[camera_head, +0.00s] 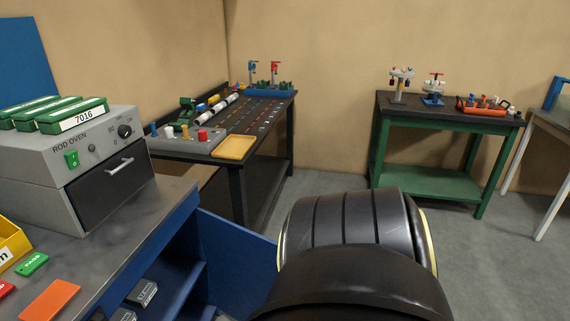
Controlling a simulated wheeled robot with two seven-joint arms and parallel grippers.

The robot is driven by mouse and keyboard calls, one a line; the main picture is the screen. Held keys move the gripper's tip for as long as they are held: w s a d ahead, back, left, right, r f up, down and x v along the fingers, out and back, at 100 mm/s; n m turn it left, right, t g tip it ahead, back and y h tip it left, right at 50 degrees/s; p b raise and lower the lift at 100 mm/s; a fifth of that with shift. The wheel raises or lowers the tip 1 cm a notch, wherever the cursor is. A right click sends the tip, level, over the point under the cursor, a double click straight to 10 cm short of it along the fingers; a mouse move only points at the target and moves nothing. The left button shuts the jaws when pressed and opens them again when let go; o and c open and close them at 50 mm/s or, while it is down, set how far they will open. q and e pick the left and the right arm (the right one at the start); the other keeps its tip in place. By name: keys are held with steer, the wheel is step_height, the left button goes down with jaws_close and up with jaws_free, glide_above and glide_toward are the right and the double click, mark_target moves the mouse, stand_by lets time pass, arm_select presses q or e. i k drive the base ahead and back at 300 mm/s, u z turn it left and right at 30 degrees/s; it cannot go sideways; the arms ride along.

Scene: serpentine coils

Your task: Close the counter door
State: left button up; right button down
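The blue counter door (232,262) stands open, swung out from the right end of the blue counter (178,232). Its lower part runs out of the bottom of the head view. Shelves holding dark boxes (142,293) show inside the open counter. A large black rounded link, which looks like part of my own arm, fills the bottom middle and hides the door's right side. I cannot tell whether it touches the door. Neither of my grippers shows.
A grey rod oven (62,170) sits on the countertop, with green boxes on it. A black table (238,178) stands behind the door, with a yellow tray (234,147). A green table (430,183) is at the back right. Grey floor (335,182) lies between the tables.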

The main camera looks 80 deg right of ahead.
mark_target(241, 262)
steer(key=k, duration=0.45)
steer(key=u, duration=2.5)
steer(key=k, duration=2.6)
steer(key=z, duration=3.35)
steer(key=k, duration=0.4)
steer(key=u, duration=0.5)
